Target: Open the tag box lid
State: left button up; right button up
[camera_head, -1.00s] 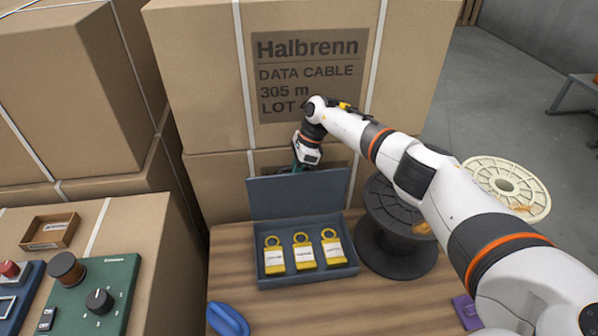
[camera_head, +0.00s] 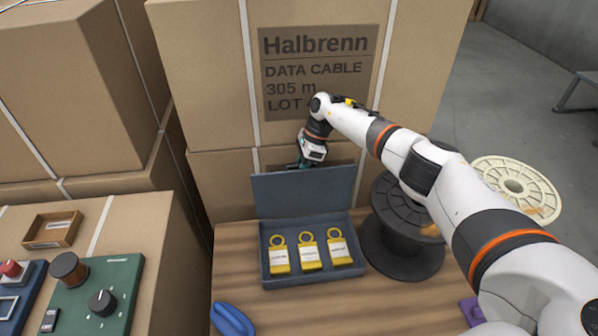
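The tag box (camera_head: 312,277) is a dark blue-grey box on the wooden table. Its lid (camera_head: 303,192) stands open, raised at the back edge. Inside lie three yellow tags (camera_head: 309,252) with white labels. My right arm reaches in from the right, and my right gripper (camera_head: 298,165) is behind the top edge of the lid. Its fingertips are mostly hidden, so I cannot tell if they are open or touch the lid. My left gripper is not in view.
A black spool (camera_head: 402,235) stands just right of the box, under my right arm. A blue ring-like item (camera_head: 231,319) and a purple item (camera_head: 472,311) lie near the front. Large cartons (camera_head: 215,80) stand close behind. A green panel with knobs (camera_head: 97,293) is at left.

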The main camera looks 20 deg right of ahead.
jog(key=b+v, duration=0.1)
jog(key=v, duration=1)
jog(key=shift+d+r, duration=0.2)
jog(key=shift+r, duration=0.2)
jog(key=shift+f, duration=0.1)
